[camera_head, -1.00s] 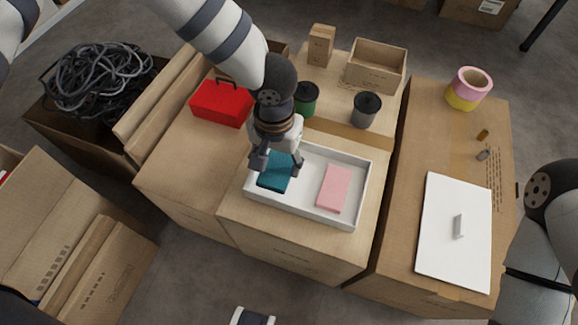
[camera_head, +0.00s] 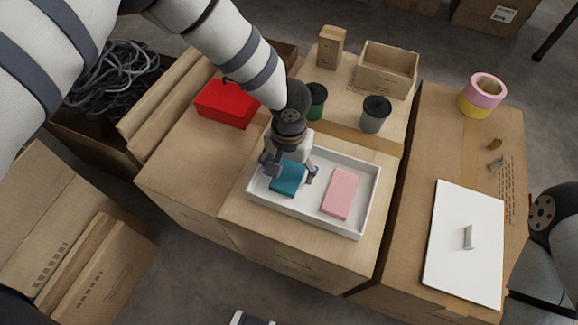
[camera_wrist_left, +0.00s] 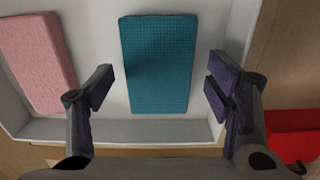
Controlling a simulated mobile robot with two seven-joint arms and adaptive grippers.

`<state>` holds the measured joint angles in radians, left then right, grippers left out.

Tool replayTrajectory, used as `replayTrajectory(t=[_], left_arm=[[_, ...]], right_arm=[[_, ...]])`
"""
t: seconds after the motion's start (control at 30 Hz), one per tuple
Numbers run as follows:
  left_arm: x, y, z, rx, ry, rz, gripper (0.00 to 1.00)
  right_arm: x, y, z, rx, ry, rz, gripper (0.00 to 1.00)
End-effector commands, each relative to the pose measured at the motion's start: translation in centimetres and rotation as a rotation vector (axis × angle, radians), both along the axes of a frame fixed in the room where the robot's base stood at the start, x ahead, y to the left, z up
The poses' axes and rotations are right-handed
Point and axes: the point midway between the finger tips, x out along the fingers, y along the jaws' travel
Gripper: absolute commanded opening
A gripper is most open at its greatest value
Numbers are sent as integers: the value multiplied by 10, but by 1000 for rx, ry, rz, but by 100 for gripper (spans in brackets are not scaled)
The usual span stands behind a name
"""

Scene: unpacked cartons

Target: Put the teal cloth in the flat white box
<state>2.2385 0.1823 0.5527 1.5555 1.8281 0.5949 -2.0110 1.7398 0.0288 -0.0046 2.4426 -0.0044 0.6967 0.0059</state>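The teal cloth (camera_head: 288,180) lies flat inside the flat white box (camera_head: 311,219), on its left side. It also shows in the left wrist view (camera_wrist_left: 160,65), where the box's floor and wall (camera_wrist_left: 150,131) surround it. My left gripper (camera_head: 290,170) is over the box's left end. In the left wrist view its two fingers (camera_wrist_left: 160,90) are spread wide, one on each side of the cloth, with gaps between them and it. A folded pink cloth (camera_head: 340,193) lies in the box's right half. My right gripper is not in view; only part of my right arm shows at the right edge.
A red toolbox (camera_head: 227,103) stands left of the box. A green canister (camera_head: 316,100), a grey canister (camera_head: 375,113) and an open wooden box (camera_head: 386,70) stand behind. A white lid (camera_head: 465,243) and tape rolls (camera_head: 482,95) lie on the right carton.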

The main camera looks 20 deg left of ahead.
Motion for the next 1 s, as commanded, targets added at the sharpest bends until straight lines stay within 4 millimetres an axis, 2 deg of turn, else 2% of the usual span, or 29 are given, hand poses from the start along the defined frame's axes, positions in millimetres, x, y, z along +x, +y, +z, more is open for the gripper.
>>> replayTrajectory(t=[0.17,0.27,0.37,0.6,0.7,0.83,1.0], left_arm=[[0,0,0,0,0,0,74],[1,0,8,0,-2,0,74],[1,0,28,-2,-4,1,74],[1,0,94,-2,-4,1,74],[1,-1,112,-2,-3,0,74],[0,0,123,-1,0,0,74],[0,0,124,0,1,-1,74]], right_arm=[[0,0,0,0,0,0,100],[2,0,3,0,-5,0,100],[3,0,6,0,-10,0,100],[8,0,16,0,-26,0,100],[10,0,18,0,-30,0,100],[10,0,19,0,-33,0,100],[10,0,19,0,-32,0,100]])
